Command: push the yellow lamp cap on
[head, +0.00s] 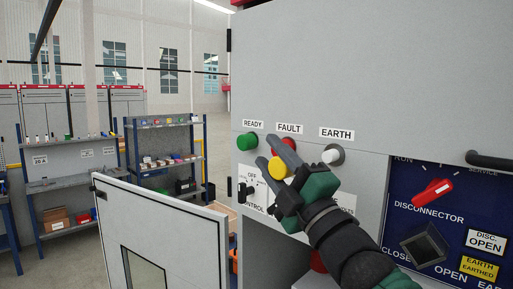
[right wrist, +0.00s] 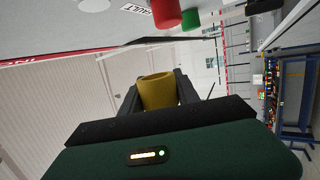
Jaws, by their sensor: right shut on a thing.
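The yellow lamp cap (head: 283,168) is held between the fingers of my right gripper (head: 277,163), in front of the grey panel. In the right wrist view the yellow cap (right wrist: 158,91) sits between the two dark fingers, apart from the panel. The lamp under the EARTH label, a pale uncapped lamp (head: 332,154), is to the right of the held cap. A green cap (head: 247,141) is under READY. A red cap (head: 289,143) is under FAULT, partly hidden by my gripper; it also shows in the right wrist view (right wrist: 166,13). My left gripper is not in view.
A rotary control switch (head: 246,190) is below the lamps, partly hidden by my gripper. The blue disconnector panel (head: 420,250) with a red handle (head: 432,193) is at the right, below a dark bar handle (head: 489,160). An open cabinet door (head: 150,225) stands at lower left.

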